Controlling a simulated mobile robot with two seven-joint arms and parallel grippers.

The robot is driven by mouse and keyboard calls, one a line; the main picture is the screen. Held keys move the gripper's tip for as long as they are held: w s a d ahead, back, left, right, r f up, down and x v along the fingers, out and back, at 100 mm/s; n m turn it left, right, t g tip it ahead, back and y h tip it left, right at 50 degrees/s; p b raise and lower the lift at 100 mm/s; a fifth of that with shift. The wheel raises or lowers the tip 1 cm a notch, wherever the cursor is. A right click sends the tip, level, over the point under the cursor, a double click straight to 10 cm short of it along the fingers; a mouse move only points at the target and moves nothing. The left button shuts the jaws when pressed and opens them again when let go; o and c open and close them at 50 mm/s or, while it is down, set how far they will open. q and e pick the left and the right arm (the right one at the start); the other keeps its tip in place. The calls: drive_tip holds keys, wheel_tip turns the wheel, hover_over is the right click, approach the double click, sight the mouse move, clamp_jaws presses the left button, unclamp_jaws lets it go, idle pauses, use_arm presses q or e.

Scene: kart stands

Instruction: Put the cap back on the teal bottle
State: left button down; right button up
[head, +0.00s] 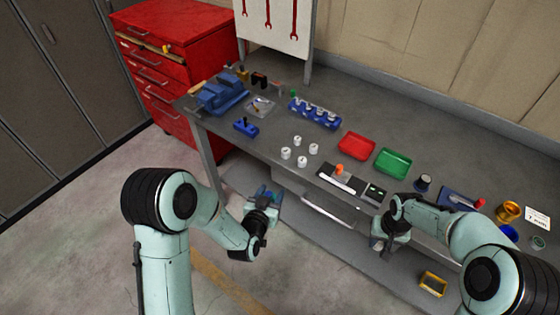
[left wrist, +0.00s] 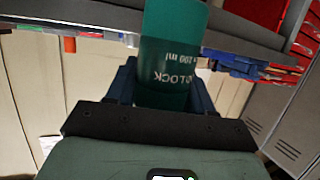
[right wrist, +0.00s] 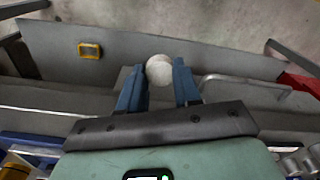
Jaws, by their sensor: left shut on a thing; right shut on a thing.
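The teal bottle (left wrist: 172,55) is between the fingers of my left gripper (left wrist: 160,85) in the left wrist view, with white lettering on its side. In the head view my left gripper (head: 267,196) is in front of the bench's near edge, at the left. A round whitish cap (right wrist: 159,69) is held between the blue fingertips of my right gripper (right wrist: 160,85). In the head view my right gripper (head: 382,243) is further right, also in front of the bench. Bottle and cap are apart.
The grey bench (head: 345,95) carries a red tray (head: 356,146), a green tray (head: 393,162), several white cylinders (head: 302,150), a blue vise (head: 222,94) and a blue block (head: 314,115). A red tool cabinet (head: 175,60) stands at the left. A yellow-rimmed container (head: 432,284) is lower down.

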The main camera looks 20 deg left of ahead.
use_arm(q)
drive_tip(key=w+d+f+m+g+h, duration=0.2)
drive_tip(key=d+m+h, duration=0.5)
drive_tip(key=d, duration=0.6)
drive_tip(key=shift+f+m+g+h, duration=0.3)
drive_tip(key=shift+f+g+h, duration=0.4)
drive_tip(key=shift+f+h, duration=0.2)
drive_tip(key=shift+s, duration=0.1)
use_arm(e)
drive_tip(key=w+a+r+m, duration=0.2)
drive_tip(key=a+r+m, duration=0.2)
drive_tip(key=a, duration=0.7)
drive_tip(key=w+a+r+m, duration=0.2)
drive_tip(key=a+r+m, duration=0.2)
drive_tip(key=a+r, duration=0.5)
drive_tip(key=shift+w+a, duration=0.25)
drive_tip(key=shift+a, duration=0.9)
drive_tip(key=shift+r, duration=0.1)
drive_tip(key=shift+f, duration=2.05)
drive_tip(key=shift+f, duration=0.85)
